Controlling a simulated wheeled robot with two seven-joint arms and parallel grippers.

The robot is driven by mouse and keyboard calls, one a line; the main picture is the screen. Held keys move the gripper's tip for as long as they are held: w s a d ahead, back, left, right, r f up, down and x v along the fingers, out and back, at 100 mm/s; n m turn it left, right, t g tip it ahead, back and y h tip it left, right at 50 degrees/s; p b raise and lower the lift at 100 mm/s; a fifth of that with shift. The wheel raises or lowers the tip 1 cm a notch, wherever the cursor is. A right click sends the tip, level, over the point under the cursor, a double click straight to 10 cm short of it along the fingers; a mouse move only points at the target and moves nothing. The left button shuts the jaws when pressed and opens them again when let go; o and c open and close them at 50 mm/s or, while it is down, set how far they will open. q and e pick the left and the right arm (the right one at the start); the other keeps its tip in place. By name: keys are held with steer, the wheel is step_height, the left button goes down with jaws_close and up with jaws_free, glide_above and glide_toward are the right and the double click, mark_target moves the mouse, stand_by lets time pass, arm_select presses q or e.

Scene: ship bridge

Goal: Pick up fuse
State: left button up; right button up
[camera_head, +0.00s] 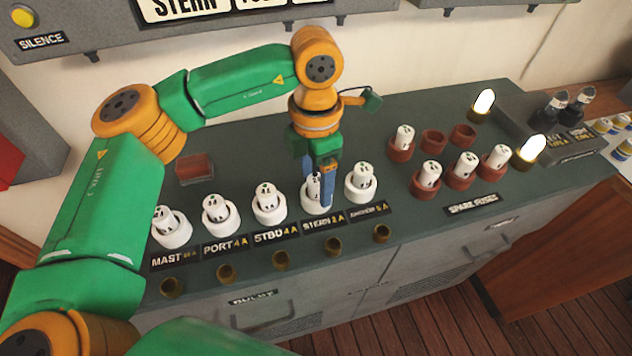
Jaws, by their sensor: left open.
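Several white fuses stand upright in a row of white round holders labelled MAST, PORT, STBD, STERN and one smaller label. My left gripper (319,185) points down at the STERN fuse (312,188), with its blue fingers on either side of or just in front of the fuse. The gripper is open, and its fingers partly hide the fuse. Whether they touch it I cannot tell. Other fuses stand in the MAST (165,219), PORT (214,207) and STBD (268,196) holders and in the rightmost holder (361,176). My right gripper is not in view.
Spare fuses (428,173) stand in brown sockets at the right, above the SPARE FUSES label (472,204); two brown sockets (434,138) are empty. A small reddish box (194,168) sits behind the row. Lit bulbs (483,102) stand at the right. Brass sockets (281,260) line the front edge.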

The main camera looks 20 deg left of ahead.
arm_select(q)
steer(key=shift+w, duration=0.1)
steer(key=shift+s, duration=0.2)
steer(key=c, duration=0.9)
steer(key=shift+w, duration=0.1)
jaws_close()
